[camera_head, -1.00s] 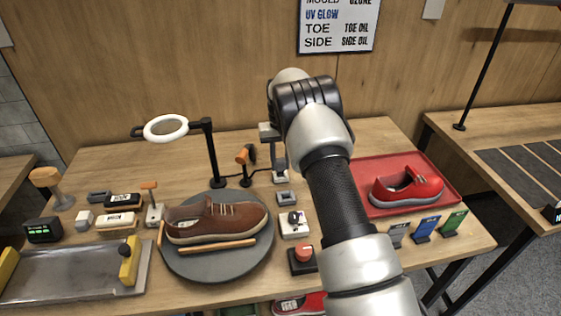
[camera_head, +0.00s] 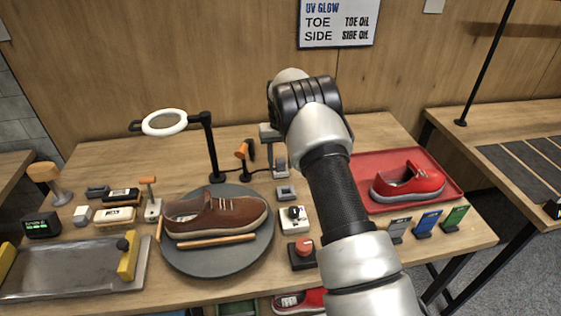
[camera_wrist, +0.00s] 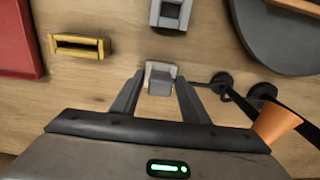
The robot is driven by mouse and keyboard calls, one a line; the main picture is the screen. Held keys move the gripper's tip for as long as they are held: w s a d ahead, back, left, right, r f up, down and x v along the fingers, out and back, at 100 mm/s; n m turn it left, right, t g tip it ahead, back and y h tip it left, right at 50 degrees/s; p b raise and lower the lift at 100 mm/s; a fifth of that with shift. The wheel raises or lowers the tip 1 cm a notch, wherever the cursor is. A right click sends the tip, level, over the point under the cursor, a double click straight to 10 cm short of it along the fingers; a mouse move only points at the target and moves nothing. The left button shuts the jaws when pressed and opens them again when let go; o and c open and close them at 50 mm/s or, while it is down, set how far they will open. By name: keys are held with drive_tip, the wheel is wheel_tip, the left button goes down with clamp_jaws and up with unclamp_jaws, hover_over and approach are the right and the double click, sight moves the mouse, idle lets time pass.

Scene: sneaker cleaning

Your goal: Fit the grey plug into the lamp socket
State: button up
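In the wrist view a small grey block (camera_wrist: 160,87), which looks like the grey plug, lies between my fingertips. A paler grey part (camera_wrist: 158,67) shows just beyond it; a black cable from the lamp runs toward this spot, so it may be the lamp socket. I cannot tell whether the plug is seated in it. My gripper (camera_wrist: 160,79) points down at the table, its fingers partly apart on both sides of the block; contact is unclear. In the head view my arm hides much of this spot. The ring lamp (camera_head: 164,122) stands to the left.
A grey slotted holder (camera_wrist: 170,12) and a yellow slotted frame (camera_wrist: 80,46) stand nearby. An orange-tipped tool (camera_wrist: 276,122) is close to my gripper. The turntable (camera_head: 185,264) bears a brown shoe (camera_head: 215,216). A red tray (camera_head: 440,157) with a red shoe is at right.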

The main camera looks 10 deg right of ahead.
drive_tip(key=shift+o, duration=0.3)
drive_tip(key=shift+r, duration=0.1)
wheel_tip(320, 180, up, 17)
drive_tip(key=shift+r+p, duration=0.15)
drive_tip(key=shift+p, duration=0.3)
wheel_tip(320, 180, up, 13)
drive_tip(key=t+p, duration=0.2)
hover_over(280, 159)
drive_tip(key=s, duration=0.8)
drive_tip(key=s+r+t+p, duration=0.1)
drive_tip(key=s+r, duration=0.7)
drive_tip(key=s, duration=0.3)
drive_tip(key=s+f+t+p, duration=0.2)
drive_tip(key=s+f, duration=0.1)
drive_tip(key=s, duration=1.9)
drive_tip(key=shift+s+t+p, duration=0.25)
drive_tip(key=shift+t+p, duration=0.05)
drive_tip(key=shift+p, duration=0.1)
